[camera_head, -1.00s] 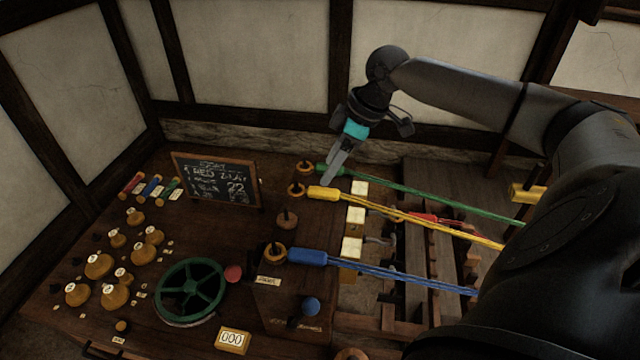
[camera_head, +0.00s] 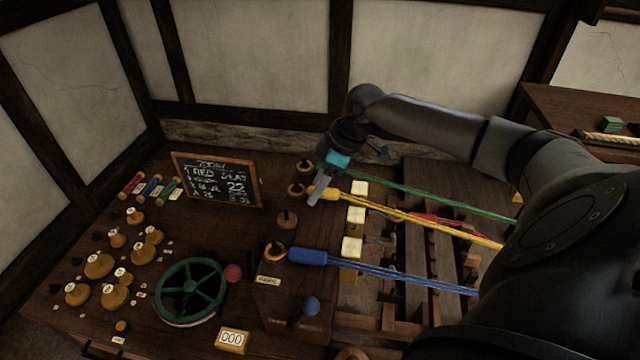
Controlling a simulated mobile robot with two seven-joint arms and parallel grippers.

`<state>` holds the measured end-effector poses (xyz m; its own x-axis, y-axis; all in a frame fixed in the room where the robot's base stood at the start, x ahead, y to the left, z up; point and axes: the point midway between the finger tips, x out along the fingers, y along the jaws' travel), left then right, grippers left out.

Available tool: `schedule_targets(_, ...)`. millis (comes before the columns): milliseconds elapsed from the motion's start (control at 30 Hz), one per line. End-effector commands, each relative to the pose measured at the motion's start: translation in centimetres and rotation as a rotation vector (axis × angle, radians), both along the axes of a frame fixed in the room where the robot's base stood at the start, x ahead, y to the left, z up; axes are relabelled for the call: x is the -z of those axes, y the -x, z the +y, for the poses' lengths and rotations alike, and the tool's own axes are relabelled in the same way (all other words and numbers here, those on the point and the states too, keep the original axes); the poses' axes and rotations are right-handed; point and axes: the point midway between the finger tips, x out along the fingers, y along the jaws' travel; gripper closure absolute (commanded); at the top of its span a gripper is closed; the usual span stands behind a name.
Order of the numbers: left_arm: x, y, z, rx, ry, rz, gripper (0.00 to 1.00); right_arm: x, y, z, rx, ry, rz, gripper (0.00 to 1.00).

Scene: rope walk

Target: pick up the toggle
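No part here is labelled as the toggle, and I cannot tell which one it is. Green, yellow (camera_head: 332,194) and blue (camera_head: 307,257) cylindrical pieces end the coloured strands, next to orange-brown round wooden pieces at the bench's right side. My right gripper (camera_head: 316,197) points down at the left end of the yellow piece and partly covers it. Its fingers overlap in this view, so I cannot tell whether they are open or touching anything. A brown wooden peg (camera_head: 287,219) stands to the left below it. My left gripper is not in view.
A chalkboard (camera_head: 217,181) stands left of my gripper. The bench also holds a green handwheel (camera_head: 190,291), several wooden weights, coloured spools, a blue-knobbed lever (camera_head: 311,306) and a counter (camera_head: 232,341). Taut green, yellow and blue strands (camera_head: 400,275) run right over wooden rails.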

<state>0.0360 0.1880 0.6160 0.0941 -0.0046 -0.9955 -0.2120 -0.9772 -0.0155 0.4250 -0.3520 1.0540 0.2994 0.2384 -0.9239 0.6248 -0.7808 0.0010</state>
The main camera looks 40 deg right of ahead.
Motion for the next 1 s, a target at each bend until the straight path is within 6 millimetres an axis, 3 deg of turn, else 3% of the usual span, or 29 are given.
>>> schedule_targets(33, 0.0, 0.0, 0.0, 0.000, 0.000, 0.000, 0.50, 0.0, 0.0, 0.0, 0.000, 0.000, 0.000, 0.50)
schedule_targets(500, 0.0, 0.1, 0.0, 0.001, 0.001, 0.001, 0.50, 0.0, 0.0, 0.0, 0.000, 0.001, 0.001, 1.00)
schedule_targets(833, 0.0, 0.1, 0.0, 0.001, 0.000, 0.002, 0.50, -0.2, 0.0, 0.0, 0.000, 0.000, 0.000, 1.00)
schedule_targets(1000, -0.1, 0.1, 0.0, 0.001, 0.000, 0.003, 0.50, -1.3, -0.1, -0.1, 0.001, 0.001, -0.002, 1.00)
